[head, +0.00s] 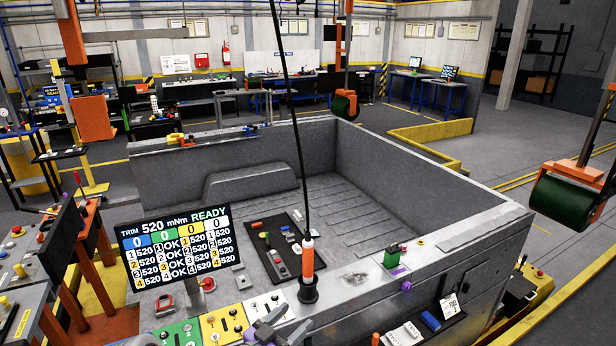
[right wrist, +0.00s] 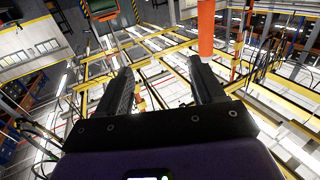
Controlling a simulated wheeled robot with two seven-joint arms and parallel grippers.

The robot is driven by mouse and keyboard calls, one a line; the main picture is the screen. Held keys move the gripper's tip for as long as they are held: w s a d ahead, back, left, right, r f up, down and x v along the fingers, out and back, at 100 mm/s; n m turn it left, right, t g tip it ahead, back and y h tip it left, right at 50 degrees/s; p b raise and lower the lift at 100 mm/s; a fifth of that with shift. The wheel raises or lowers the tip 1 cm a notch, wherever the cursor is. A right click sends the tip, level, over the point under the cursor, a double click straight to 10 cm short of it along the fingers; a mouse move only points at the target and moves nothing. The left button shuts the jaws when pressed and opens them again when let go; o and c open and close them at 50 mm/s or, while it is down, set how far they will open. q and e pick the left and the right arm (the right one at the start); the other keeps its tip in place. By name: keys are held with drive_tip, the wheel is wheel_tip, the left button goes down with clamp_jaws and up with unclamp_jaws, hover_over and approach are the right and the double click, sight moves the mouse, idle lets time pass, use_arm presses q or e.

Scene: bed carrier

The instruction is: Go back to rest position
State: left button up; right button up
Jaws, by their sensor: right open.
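My right gripper (head: 284,322) shows at the bottom of the head view, low over the near edge of the grey truck bed (head: 480,222). In the right wrist view its two dark fingers (right wrist: 162,82) stand wide apart with nothing between them. That view looks up to the ceiling beams. An orange cylinder (right wrist: 206,28) hangs beyond the right fingertip, apart from it. I cannot make out my left gripper in the head view.
A dark tool mat (head: 275,262) lies in the bed.

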drive_tip(key=w+d+f+n+y+b, duration=0.1)
drive_tip(key=w+d+f+n+y, duration=0.15)
drive_tip(key=f, duration=0.35)
drive_tip(key=w+d+f+n+y+b, duration=0.1)
drive_tip(key=w+d+f+y, duration=0.2)
drive_tip(key=f, duration=0.4)
drive_tip(key=s+d+f+n+g+y+b, duration=0.1)
drive_tip(key=s+d+f+g+y, duration=0.15)
drive_tip(key=f, duration=0.45)
drive_tip(key=s+d+f+g+y+b, duration=0.1)
drive_tip(key=s+d+f+y, duration=0.15)
drive_tip(key=f, duration=0.35)
drive_tip(key=s+d+f+g+y, duration=0.2)
drive_tip(key=s+d+f+g, duration=0.15)
drive_tip(key=s+f, duration=0.5)
use_arm(q)
wheel_tip(320, 180, down, 6)
drive_tip(key=b, duration=0.2)
drive_tip(key=shift+s, duration=0.15)
use_arm(e)
drive_tip(key=s+f+g+y, duration=0.1)
drive_tip(key=s+f+g, duration=0.1)
drive_tip(key=s, duration=0.6)
drive_tip(key=s+f+g+y, duration=0.2)
drive_tip(key=s+f+g, duration=0.1)
drive_tip(key=s, duration=0.5)
drive_tip(key=shift+s+a+f+n+g, duration=0.2)
drive_tip(key=shift+s+n+g, duration=0.2)
drive_tip(key=shift+g, duration=0.2)
